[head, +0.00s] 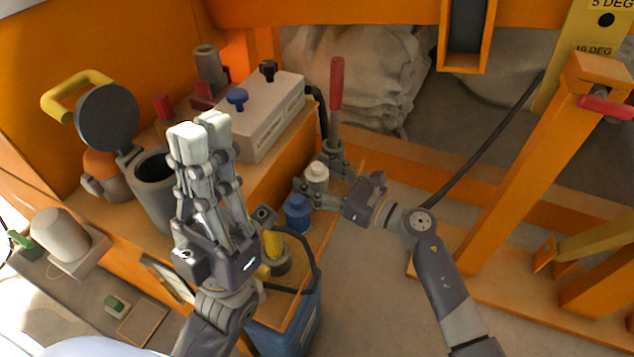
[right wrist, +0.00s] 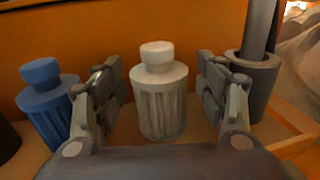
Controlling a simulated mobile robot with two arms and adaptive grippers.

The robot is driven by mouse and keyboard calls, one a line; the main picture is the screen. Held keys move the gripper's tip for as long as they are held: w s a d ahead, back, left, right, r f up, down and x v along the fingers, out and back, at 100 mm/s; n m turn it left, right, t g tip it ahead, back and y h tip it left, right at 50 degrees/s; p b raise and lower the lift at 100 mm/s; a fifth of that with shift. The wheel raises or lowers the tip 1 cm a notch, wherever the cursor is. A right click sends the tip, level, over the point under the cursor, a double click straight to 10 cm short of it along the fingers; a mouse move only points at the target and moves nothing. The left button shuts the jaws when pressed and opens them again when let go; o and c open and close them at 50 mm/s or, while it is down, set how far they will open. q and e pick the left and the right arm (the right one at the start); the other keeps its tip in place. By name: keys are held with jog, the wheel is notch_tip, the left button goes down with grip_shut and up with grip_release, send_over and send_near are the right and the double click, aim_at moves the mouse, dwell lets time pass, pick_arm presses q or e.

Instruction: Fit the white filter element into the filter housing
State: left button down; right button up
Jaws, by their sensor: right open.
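The white filter element (head: 317,176), ribbed with a round knob on top, stands upright on the orange bench. It is also in the middle of the right wrist view (right wrist: 162,105). My right gripper (head: 320,185) is open, with one finger on each side of the element and visible gaps in the wrist view. The filter housing (head: 153,190) looks like the dark grey open cylinder at left, its round lid (head: 107,117) with yellow handle swung up. Its lower part is partly behind my left gripper. My left gripper (head: 201,135) is raised beside the housing, fingertips together and empty.
A blue filter (head: 297,211) stands close to the white one, and left of it in the wrist view (right wrist: 48,95). A red-handled lever (head: 336,95) rises just behind. A grey box with knobs (head: 262,118) stands behind my left gripper. A yellow-and-black item (head: 274,250) is in front.

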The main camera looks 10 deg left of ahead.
jog(key=shift+c, duration=0.2)
jog(key=c, duration=1.2)
jog(key=shift+r, duration=0.1)
